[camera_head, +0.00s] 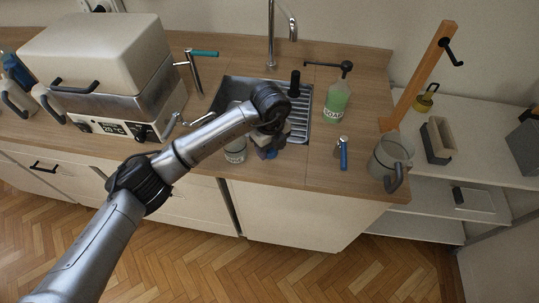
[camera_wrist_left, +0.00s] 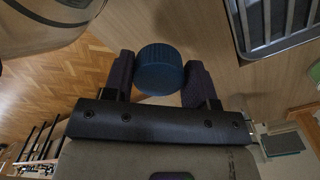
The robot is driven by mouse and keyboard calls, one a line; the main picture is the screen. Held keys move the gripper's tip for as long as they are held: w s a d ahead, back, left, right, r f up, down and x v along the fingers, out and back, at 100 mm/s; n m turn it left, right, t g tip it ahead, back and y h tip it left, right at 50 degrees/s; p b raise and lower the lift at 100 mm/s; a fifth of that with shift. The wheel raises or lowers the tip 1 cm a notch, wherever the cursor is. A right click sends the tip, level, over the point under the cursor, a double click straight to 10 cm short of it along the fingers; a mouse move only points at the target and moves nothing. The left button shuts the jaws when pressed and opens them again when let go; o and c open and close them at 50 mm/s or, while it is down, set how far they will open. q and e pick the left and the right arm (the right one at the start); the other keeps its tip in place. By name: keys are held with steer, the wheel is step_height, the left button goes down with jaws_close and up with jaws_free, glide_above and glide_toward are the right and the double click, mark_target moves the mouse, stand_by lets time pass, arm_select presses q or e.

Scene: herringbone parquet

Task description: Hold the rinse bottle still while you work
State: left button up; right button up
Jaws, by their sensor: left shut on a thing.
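My left gripper (camera_head: 268,148) is over the counter just in front of the sink, pointing down. In the left wrist view its two dark fingers (camera_wrist_left: 160,82) stand on either side of a round blue ribbed cap (camera_wrist_left: 160,69), shut on it. I take this as the rinse bottle's cap; the bottle's body is hidden below it and I cannot read a label. In the head view the wrist covers most of it. My right gripper is not in view.
A labelled jar (camera_head: 235,152) stands close left of the gripper. The sink (camera_head: 222,92) lies behind, with a green soap bottle (camera_head: 337,104) to its right. A blue cylinder (camera_head: 343,156) and a grey jug (camera_head: 391,158) stand right. A large white-lidded appliance (camera_head: 95,50) fills the left.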

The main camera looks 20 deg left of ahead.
mark_target(270, 161)
arm_select(q)
steer(key=shift+f+b, duration=0.4)
steer(key=shift+f, duration=1.65)
steer(key=shift+a+f, duration=0.1)
steer(key=shift+f, duration=0.1)
steer(key=o, duration=1)
step_height(270, 161, up, 12)
steer(key=shift+r+p, duration=0.2)
steer(key=shift+p, duration=0.8)
